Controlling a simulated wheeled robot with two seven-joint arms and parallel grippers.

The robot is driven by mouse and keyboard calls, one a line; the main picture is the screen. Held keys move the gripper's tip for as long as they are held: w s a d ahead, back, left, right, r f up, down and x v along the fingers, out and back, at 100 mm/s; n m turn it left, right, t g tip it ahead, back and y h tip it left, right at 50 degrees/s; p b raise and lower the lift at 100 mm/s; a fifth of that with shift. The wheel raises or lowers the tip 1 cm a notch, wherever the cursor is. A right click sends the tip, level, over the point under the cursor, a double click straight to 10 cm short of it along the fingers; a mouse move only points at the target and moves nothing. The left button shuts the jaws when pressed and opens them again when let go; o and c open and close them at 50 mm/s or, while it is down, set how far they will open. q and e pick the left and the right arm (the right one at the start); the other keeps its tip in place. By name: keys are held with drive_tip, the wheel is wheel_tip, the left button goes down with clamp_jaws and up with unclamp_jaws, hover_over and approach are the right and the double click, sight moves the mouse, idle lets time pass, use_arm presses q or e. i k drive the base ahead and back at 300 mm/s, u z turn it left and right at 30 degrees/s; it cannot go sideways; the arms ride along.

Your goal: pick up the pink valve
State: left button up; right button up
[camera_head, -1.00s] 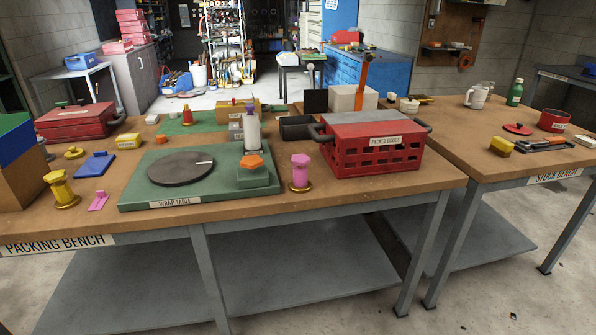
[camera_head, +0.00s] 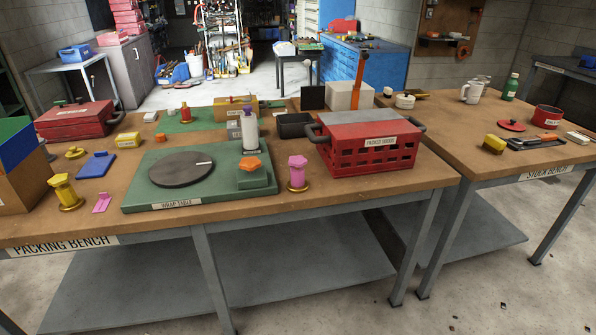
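A pink valve-like piece (camera_head: 298,172) stands upright on a gold round base on the packing bench (camera_head: 400,185), between the green wrap table (camera_head: 190,199) and the red packed goods crate (camera_head: 372,157). A small flat pink piece (camera_head: 102,202) lies on the bench further left, beside a yellow valve-like piece (camera_head: 65,190) on a similar gold base. Neither of my grippers shows in the head view.
The wrap table carries a dark disc (camera_head: 181,169), a white bottle with a purple top (camera_head: 250,131) and an orange knob on a green block (camera_head: 251,174). The stock bench (camera_head: 480,165) stands at the right. A brown box (camera_head: 22,185) stands at the left end.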

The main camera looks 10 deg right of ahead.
sight(297, 184)
drive_tip(key=z, duration=0.75)
drive_tip(key=i, duration=1.35)
drive_tip(key=u, duration=0.3)
